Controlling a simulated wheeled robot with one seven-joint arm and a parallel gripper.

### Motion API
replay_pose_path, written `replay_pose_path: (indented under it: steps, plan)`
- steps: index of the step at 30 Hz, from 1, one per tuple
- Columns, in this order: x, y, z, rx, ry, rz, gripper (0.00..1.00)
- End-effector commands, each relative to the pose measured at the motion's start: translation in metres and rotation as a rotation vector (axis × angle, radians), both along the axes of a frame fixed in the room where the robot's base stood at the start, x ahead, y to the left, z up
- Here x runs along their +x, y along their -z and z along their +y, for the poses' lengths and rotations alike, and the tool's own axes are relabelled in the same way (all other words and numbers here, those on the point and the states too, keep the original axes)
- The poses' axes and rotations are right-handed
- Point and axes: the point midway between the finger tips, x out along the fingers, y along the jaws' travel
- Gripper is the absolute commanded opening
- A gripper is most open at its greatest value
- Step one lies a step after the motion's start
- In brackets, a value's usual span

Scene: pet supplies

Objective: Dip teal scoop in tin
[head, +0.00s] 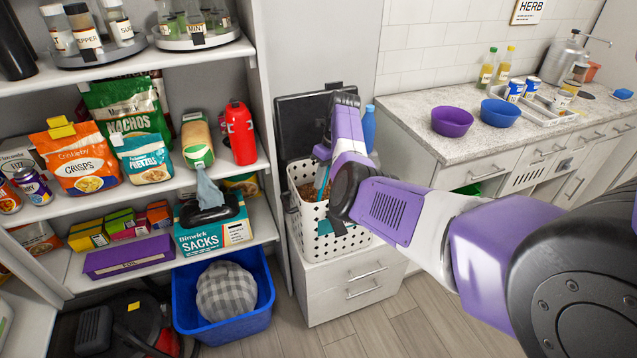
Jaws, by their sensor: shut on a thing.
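The white basket (318,236) stands on a low drawer cabinet (352,280). A blue bottle (369,128) is close behind my wrist. Stocked shelves (150,189) stand at left, with a blue bin (237,328) below. The counter (407,115) at right holds purple (452,121) and blue bowls (501,113).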

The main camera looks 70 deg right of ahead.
Motion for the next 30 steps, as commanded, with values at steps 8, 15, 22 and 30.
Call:
replay_pose_path:
  steps: [8,15,22,30]
  plan:
    - [-0.01,0.001,-0.016,-0.019,0.0,0.009,0.0]
    - [-0.018,0.002,-0.028,-0.037,0.001,0.023,0.0]
    - [-0.026,0.002,-0.04,-0.058,0.0,0.037,0.0]
    - [-0.029,-0.014,-0.044,-0.065,0.0,0.042,0.0]
